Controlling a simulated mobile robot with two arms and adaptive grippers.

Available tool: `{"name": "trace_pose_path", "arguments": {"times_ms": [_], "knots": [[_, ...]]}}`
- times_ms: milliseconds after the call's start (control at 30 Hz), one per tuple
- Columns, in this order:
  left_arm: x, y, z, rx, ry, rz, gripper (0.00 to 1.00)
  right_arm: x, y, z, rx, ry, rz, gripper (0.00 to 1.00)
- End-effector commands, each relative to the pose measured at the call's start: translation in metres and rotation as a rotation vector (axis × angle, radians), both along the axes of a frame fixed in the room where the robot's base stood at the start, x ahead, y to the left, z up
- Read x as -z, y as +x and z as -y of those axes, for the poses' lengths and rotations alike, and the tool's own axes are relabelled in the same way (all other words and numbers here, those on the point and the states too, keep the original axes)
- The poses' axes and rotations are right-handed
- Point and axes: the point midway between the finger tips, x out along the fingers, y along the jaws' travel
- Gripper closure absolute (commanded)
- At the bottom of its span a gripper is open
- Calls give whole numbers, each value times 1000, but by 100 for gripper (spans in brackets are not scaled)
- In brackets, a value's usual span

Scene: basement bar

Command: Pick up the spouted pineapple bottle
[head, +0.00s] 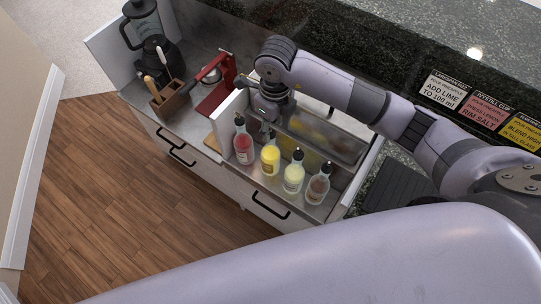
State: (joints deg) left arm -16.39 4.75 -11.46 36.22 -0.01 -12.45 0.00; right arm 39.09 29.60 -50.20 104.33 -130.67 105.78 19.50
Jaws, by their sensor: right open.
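Several spouted bottles stand upright in a row on the steel counter. The yellow one, which looks like the pineapple bottle (270,160), is second from the left. A red bottle (243,147) stands to its left, and a pale yellow bottle (293,177) and a brownish bottle (318,187) to its right. Labels are too small to read. My right gripper (268,127) is open, pointing down at or just above the yellow bottle's spout. Its fingers are small and partly hidden by the wrist, so contact cannot be told. My left gripper is out of view.
A steel bin (326,138) lies behind the bottles. A red citrus press (216,85), a wooden caddy (170,102) and a blender (148,35) stand left. Recipe signs (444,90) stand on the dark counter. The wood floor (110,200) is clear.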

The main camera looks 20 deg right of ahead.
Motion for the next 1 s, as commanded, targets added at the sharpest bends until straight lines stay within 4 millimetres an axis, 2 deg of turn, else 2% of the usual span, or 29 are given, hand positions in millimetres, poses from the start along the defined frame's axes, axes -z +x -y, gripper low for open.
{"name": "trace_pose_path", "arguments": {"times_ms": [200, 333, 633, 1000], "knots": [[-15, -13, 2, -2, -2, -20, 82, 27, 1, -10, 1, 0, -6, 55], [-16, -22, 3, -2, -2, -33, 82, 44, 2, -9, 1, -1, -4, 55], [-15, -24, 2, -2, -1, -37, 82, 51, 3, -9, 0, -1, 0, 55], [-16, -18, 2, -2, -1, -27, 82, 50, 3, -9, 0, -1, 0, 80]]}}
